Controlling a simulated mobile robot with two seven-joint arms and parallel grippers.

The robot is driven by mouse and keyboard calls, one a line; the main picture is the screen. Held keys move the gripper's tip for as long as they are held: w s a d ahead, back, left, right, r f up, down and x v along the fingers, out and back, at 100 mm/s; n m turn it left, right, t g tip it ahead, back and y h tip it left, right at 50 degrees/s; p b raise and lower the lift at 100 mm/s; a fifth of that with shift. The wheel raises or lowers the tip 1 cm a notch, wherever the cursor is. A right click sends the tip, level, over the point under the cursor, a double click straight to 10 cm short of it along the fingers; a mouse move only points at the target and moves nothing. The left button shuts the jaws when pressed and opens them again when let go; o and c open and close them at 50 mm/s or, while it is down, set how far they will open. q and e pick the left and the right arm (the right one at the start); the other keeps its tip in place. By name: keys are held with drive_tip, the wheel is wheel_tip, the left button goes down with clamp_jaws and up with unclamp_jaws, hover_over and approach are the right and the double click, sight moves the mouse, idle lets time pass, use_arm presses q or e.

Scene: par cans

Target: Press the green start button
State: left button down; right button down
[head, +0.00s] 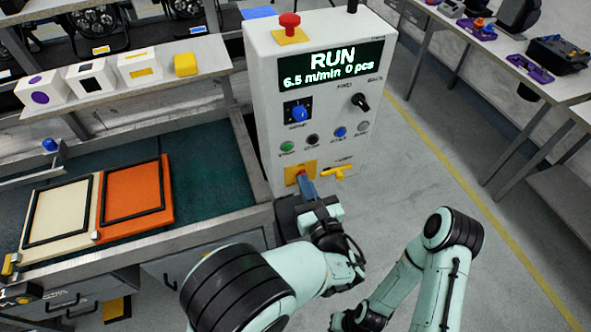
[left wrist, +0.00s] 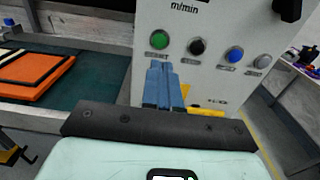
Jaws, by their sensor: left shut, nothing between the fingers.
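The green start button (head: 287,147) is at the left end of a row of buttons on the front of the white control cabinet (head: 268,88). It also shows in the left wrist view (left wrist: 160,41), just above the fingertips. My left gripper (head: 303,178) is shut and empty, its blue fingers pointing at the cabinet a little below the button. In the left wrist view the shut fingertips (left wrist: 159,66) appear apart from the button. The display (head: 330,66) reads RUN, 6.5 m/min, 0 pcs. My right gripper (head: 358,319) is at the bottom edge, partly cut off.
Black (head: 312,140), blue (head: 340,132) and grey buttons sit beside the green one. A conveyor (head: 205,170) with an orange panel (head: 135,200) lies left. Floor right is clear.

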use_arm(q)
drive_tip(key=v, duration=0.4)
drive_tip(key=shift+d, duration=0.1)
idle(0.7)
